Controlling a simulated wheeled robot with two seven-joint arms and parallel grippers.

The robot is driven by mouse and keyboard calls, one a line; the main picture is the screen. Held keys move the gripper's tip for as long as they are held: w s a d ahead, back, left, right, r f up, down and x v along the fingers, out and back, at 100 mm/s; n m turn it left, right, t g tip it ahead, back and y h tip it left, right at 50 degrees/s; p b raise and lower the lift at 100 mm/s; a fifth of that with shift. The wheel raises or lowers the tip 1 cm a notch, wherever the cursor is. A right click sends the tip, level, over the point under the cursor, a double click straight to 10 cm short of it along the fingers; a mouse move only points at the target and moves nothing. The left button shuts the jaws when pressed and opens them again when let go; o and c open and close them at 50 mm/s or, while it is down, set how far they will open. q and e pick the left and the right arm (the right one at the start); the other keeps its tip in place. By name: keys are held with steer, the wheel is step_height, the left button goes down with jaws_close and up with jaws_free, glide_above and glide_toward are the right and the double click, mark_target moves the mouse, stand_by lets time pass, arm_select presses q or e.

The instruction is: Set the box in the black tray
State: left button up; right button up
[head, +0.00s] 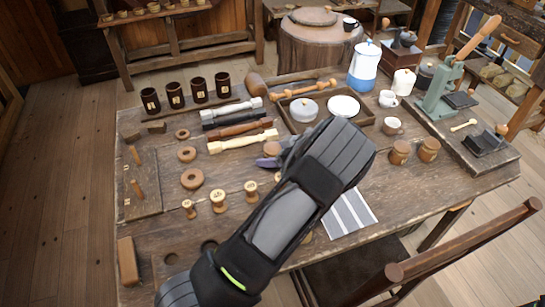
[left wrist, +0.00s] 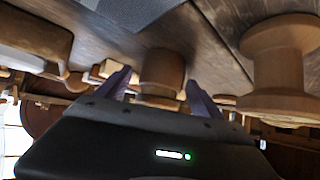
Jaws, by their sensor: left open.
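My left gripper (head: 268,158) is over the middle of the table, its purple fingers apart, near the ends of the turned spindles. In the left wrist view, its fingers (left wrist: 160,88) stand apart with a short wooden turned piece (left wrist: 160,72) seen between them; I cannot tell whether it lies within their reach. No thing stands out clearly as the box. A small black tray-like thing (head: 486,143) lies on the board at the right; I cannot tell whether it is the black tray. My left forearm hides part of the table. My right gripper is out of view.
Wooden spools (head: 217,201) and rings (head: 191,179) stand left of my arm. A dark wooden tray (head: 290,122) holds white round pieces. Brown jars (head: 428,150), a striped cloth (head: 350,213) and a green press (head: 440,95) are to the right. A chair (head: 465,240) stands in front.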

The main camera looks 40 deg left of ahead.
arm_select(q)
steer(key=c, duration=1.6)
steer(key=shift+r+b, duration=0.85)
steer(key=shift+r, duration=4.2)
